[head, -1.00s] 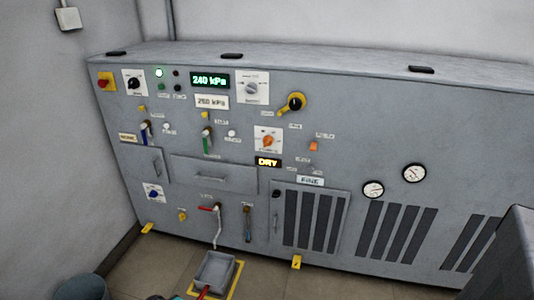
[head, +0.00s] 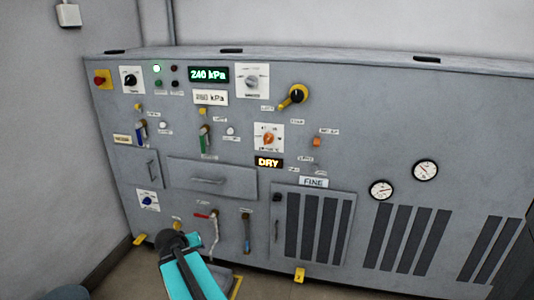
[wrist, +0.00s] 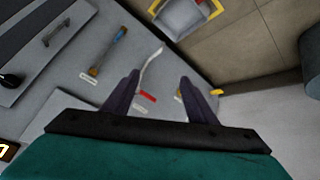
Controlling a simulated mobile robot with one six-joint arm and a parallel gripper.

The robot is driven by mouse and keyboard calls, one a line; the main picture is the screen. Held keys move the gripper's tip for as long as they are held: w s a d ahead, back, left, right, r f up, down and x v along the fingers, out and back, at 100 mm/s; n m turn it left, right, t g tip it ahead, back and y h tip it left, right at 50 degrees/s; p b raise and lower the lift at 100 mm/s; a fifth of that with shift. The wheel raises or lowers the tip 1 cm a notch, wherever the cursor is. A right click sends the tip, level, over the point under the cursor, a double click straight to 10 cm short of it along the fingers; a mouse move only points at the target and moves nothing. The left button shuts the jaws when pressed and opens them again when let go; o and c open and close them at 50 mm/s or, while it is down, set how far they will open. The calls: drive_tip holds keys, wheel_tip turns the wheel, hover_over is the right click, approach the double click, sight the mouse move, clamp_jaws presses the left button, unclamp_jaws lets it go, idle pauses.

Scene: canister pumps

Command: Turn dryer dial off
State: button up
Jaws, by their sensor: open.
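The orange dryer dial (head: 268,139) sits on a white plate in the middle of the grey panel, just above a lit sign reading DRY (head: 268,162). Its pointer setting is too small to read. In the wrist view the dial is not visible; only part of a lit sign (wrist: 8,151) shows at the lower left edge. My gripper (wrist: 158,85) is open and empty, its two dark fingers apart. In the head view my cyan arm is low at the front, below and left of the dial, and the fingertips cannot be made out.
A yellow-black rotary handle (head: 294,96) is above right of the dial, and a grey knob (head: 252,82) above it. A red-handled valve with a pipe (head: 212,220) is near my arm. A grey tray (wrist: 188,16) lies on the floor.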

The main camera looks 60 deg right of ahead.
drive_tip(key=s+d+r+m+t+h+b, duration=0.25)
drive_tip(key=d+r+m+h+b, duration=0.4)
drive_tip(key=d+r, duration=0.85)
drive_tip(key=s+d+r+h+b, duration=0.2)
drive_tip(key=s+d+r+b, duration=0.1)
drive_tip(key=s+r, duration=0.3)
drive_tip(key=s+d+r+h+b, duration=0.2)
drive_tip(key=s+r+b, duration=0.3)
drive_tip(key=r, duration=0.6)
drive_tip(key=shift+s+d+r+g+b, duration=0.25)
drive_tip(key=shift+s+d+g, duration=0.2)
drive_tip(key=shift+s+d, duration=0.3)
drive_tip(key=shift+d+m, duration=0.1)
drive_tip(key=shift+m, duration=0.15)
drive_tip(key=p+x, duration=0.3)
drive_tip(key=p, duration=0.2)
drive_tip(key=shift+r, duration=0.1)
drive_tip(key=d+p, duration=0.1)
drive_tip(key=p, duration=0.1)
drive_tip(key=shift+w+p, duration=0.1)
drive_tip(key=shift+p, duration=0.3)
